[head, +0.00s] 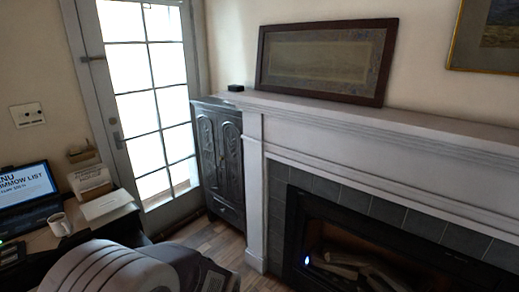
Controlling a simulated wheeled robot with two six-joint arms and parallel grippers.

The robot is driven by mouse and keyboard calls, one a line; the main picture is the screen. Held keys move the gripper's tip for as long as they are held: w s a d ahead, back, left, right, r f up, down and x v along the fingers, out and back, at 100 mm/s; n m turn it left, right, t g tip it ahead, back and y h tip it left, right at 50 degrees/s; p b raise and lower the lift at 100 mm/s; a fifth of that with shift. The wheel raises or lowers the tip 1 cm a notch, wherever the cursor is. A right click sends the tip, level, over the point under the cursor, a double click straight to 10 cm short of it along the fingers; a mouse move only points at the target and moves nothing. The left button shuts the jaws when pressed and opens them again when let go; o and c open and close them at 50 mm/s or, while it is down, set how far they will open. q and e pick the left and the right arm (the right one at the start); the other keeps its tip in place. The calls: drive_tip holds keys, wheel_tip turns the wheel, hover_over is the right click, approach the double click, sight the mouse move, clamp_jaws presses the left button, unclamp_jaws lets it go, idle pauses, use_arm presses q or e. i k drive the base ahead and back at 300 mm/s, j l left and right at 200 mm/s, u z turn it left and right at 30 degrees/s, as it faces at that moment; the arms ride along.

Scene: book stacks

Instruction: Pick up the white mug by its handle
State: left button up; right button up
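The white mug (60,225) stands upright on the desk (98,229) at the lower left of the head view, just right of the laptop. It is small in the picture, and I cannot make out clearly which way its handle points. Neither of my grippers is in view, and nothing is seen touching the mug.
A laptop (27,196) with a lit screen and a pale flat item (107,205) flank the mug. A rounded grey shape (95,268) fills the near foreground. A dark cabinet (222,165), fireplace (375,215) and glazed door (150,100) stand beyond. Some wood floor (212,240) is clear.

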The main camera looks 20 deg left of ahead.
sight(59, 223)
drive_tip(key=i+j+u, duration=0.15)
drive_tip(key=i+u, duration=0.15)
drive_tip(key=u, duration=0.15)
drive_tip(key=i+u, duration=0.6)
drive_tip(key=u, duration=0.25)
drive_tip(key=i+l+u, duration=0.2)
drive_tip(key=u, duration=0.2)
drive_tip(key=i+l+u, duration=0.25)
drive_tip(key=u, duration=0.2)
drive_tip(key=i+l+u, duration=0.25)
drive_tip(key=l+u, duration=0.15)
drive_tip(key=i+l+u, duration=0.15)
drive_tip(key=u, duration=0.3)
drive_tip(key=i+l+u, duration=0.25)
drive_tip(key=u, duration=0.2)
drive_tip(key=i+l+u, duration=0.25)
drive_tip(key=u, duration=0.2)
drive_tip(key=i+l+u, duration=0.15)
drive_tip(key=l+u, duration=1.05)
drive_tip(key=u, duration=0.15)
drive_tip(key=l+u, duration=0.2)
drive_tip(key=l, duration=0.35)
drive_tip(key=i, duration=0.05)
